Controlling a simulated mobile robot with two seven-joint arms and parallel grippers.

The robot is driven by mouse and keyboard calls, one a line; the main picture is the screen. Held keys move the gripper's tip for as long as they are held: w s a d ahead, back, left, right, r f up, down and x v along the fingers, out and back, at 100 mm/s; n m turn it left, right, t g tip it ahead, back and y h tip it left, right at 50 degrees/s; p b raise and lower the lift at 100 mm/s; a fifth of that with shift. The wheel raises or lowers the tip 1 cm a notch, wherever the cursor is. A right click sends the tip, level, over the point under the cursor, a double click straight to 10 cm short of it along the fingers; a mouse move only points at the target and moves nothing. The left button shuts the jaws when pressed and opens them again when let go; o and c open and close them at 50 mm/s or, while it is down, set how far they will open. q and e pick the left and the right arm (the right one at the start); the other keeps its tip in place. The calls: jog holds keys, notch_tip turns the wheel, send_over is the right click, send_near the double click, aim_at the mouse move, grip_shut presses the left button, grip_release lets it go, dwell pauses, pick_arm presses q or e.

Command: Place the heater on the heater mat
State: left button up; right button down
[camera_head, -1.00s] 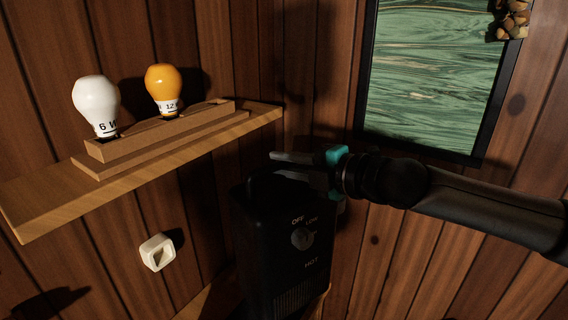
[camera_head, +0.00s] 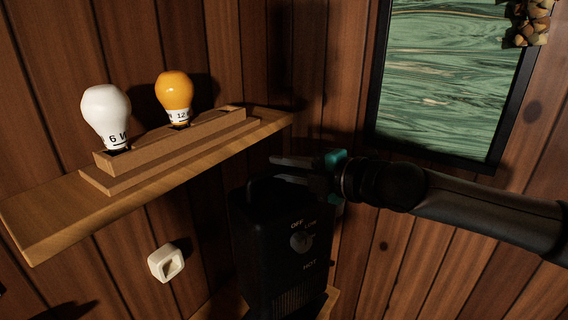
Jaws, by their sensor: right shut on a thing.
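The heater (camera_head: 284,250) is a black upright box with a round dial marked OFF, LOW and HOT and a vent grille low on its front. It shows at the bottom middle of the head view. My right gripper (camera_head: 290,170) is shut on the heater's top handle, with its arm coming in from the right. The heater's lower end runs close to the bottom edge of the picture. I cannot make out a heater mat. My left gripper is not in view.
A wooden wall shelf (camera_head: 50,222) at left holds a white bulb (camera_head: 106,112) and an orange bulb (camera_head: 174,92) in a wooden holder. A white wall switch (camera_head: 166,262) is below it. A wooden surface (camera_head: 328,302) shows beside the heater's base. A green framed panel (camera_head: 450,75) hangs at right.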

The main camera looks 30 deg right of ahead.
aim_at(283, 188)
jog(key=shift+f+b, duration=1.9)
jog(key=shift+f, duration=0.35)
jog(key=shift+f+b, duration=0.6)
jog(key=shift+f, duration=1)
jog(key=c, duration=0.7)
grip_release()
jog(key=shift+f, duration=0.15)
jog(key=shift+c, duration=0.2)
jog(key=shift+o, duration=0.7)
jog(key=shift+s+f, duration=0.1)
jog(key=shift+f, duration=0.4)
jog(key=shift+o, duration=1)
jog(key=shift+r, duration=0.1)
jog(key=shift+s+d, duration=0.1)
